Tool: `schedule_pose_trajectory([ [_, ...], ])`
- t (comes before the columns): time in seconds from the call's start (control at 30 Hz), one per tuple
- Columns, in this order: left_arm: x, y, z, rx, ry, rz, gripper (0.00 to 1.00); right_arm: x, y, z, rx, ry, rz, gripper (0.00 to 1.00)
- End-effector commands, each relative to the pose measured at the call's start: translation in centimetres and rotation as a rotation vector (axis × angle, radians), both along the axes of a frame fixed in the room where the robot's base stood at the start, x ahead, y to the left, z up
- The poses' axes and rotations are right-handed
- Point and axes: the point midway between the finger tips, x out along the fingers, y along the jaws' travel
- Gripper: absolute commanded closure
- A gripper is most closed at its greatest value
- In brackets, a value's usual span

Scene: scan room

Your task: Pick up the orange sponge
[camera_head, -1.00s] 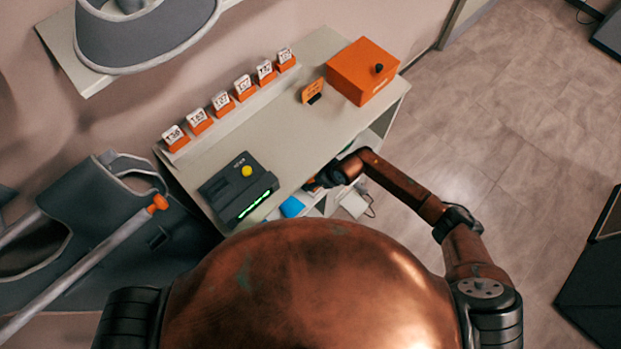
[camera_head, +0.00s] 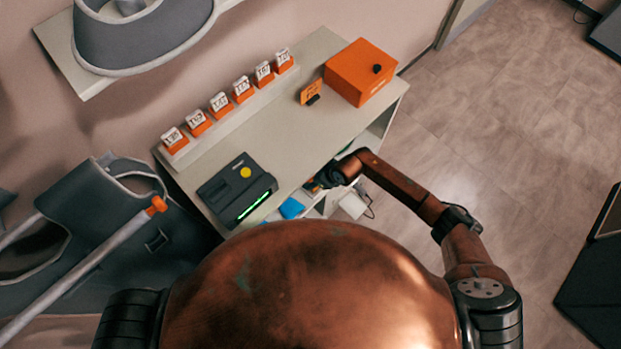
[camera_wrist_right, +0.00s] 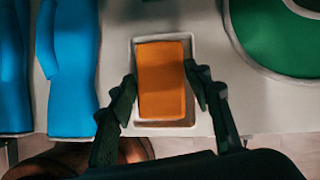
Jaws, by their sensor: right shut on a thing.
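The orange sponge (camera_wrist_right: 161,80) is a rectangular block in a shallow white tray (camera_wrist_right: 194,42) in the right wrist view. My right gripper (camera_wrist_right: 160,88) has one dark finger on each side of the sponge and is shut on it. The sponge appears to be still within the tray's outline; whether it is lifted clear I cannot tell. In the head view my right gripper (camera_head: 318,184) reaches in at the front side of the cabinet, under the top, and the sponge is mostly hidden there. My left gripper is out of view.
Blue items (camera_wrist_right: 72,65) lie left of the tray and a green round object (camera_wrist_right: 275,35) lies right of it. The cabinet top (camera_head: 290,130) above holds an orange box (camera_head: 355,75), a dark device (camera_head: 237,188) and a row of numbered tags (camera_head: 221,103).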

Motion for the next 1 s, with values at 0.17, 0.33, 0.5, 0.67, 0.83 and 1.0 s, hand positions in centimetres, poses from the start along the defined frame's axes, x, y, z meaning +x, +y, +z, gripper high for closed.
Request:
schedule_pose_trajectory([
  [0.17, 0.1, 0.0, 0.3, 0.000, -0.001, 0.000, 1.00, 0.0, 0.0, 0.9, 0.000, -0.001, 0.002, 0.71],
  [0.33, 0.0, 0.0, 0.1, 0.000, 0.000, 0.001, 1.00, -0.3, -0.4, 1.2, 0.037, -0.022, -0.001, 0.71],
  [0.5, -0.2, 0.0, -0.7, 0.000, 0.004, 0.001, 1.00, -0.7, -0.9, 0.9, 0.143, -0.090, -0.003, 0.71],
  [0.67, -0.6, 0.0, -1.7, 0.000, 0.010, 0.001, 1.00, -0.9, -1.4, 0.8, 0.240, -0.156, -0.003, 0.71],
  [0.83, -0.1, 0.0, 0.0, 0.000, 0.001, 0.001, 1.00, -1.2, -2.0, 5.0, 0.252, -0.173, 0.001, 0.71],
  [1.0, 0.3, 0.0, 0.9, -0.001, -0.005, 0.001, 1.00, -2.5, -3.8, 7.3, 0.245, -0.165, -0.002, 0.71],
])
